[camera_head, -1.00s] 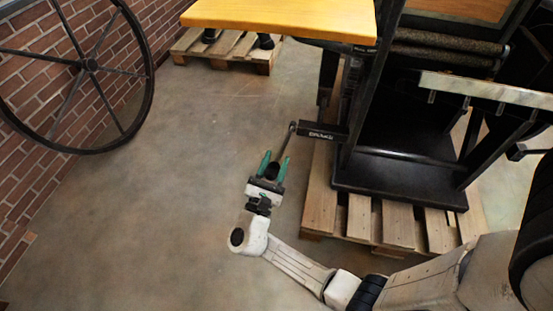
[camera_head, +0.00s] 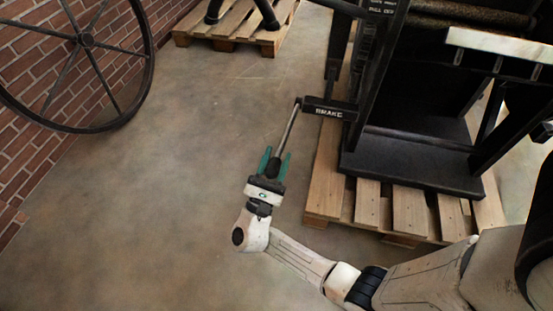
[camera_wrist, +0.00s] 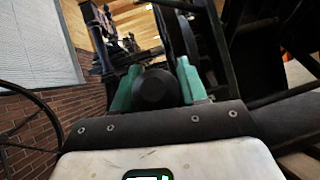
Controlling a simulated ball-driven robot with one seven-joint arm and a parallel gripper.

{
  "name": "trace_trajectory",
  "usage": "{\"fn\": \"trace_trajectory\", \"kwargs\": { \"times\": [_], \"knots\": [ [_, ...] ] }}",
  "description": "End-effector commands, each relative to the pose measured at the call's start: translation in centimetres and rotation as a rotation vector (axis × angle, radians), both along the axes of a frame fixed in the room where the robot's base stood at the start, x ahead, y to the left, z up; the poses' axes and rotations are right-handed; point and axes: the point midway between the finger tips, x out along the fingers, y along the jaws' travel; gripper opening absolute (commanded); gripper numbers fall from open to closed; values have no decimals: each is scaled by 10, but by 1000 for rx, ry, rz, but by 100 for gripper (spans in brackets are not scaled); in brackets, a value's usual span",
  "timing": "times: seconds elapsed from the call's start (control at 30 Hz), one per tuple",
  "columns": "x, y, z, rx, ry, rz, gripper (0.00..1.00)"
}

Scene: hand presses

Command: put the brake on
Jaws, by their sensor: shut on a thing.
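The brake lever (camera_head: 288,128) is a thin metal rod that runs down and left from a black block marked BRAKE (camera_head: 330,111) on the press. My gripper (camera_head: 277,155) has green fingers, one on each side of the dark grip at the lever's lower end. It is shut on that grip. In the wrist view the round black end of the grip (camera_wrist: 156,89) sits between my two green fingers (camera_wrist: 157,82). The fingers hide part of the grip.
The black press (camera_head: 410,165) stands on a wooden pallet (camera_head: 375,205) at the right. A large spoked wheel (camera_head: 88,40) is by the brick wall (camera_head: 25,150) at the left. Another pallet (camera_head: 240,32) is at the back. The floor between is clear.

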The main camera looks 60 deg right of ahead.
Motion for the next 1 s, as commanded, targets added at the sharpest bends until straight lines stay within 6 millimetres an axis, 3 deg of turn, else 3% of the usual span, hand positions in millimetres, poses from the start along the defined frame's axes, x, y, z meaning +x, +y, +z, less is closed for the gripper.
{"fn": "trace_trajectory", "kwargs": {
  "times": [0.03,0.2,0.23,0.4,0.77,1.0],
  "knots": [
    [-2,2,-8,6,18,7,0],
    [-2,2,-9,7,21,8,0],
    [-2,2,-9,7,21,8,45],
    [-2,1,-7,6,16,6,61],
    [-1,6,-8,5,12,6,63],
    [-7,39,-30,5,13,10,63]
  ]
}}
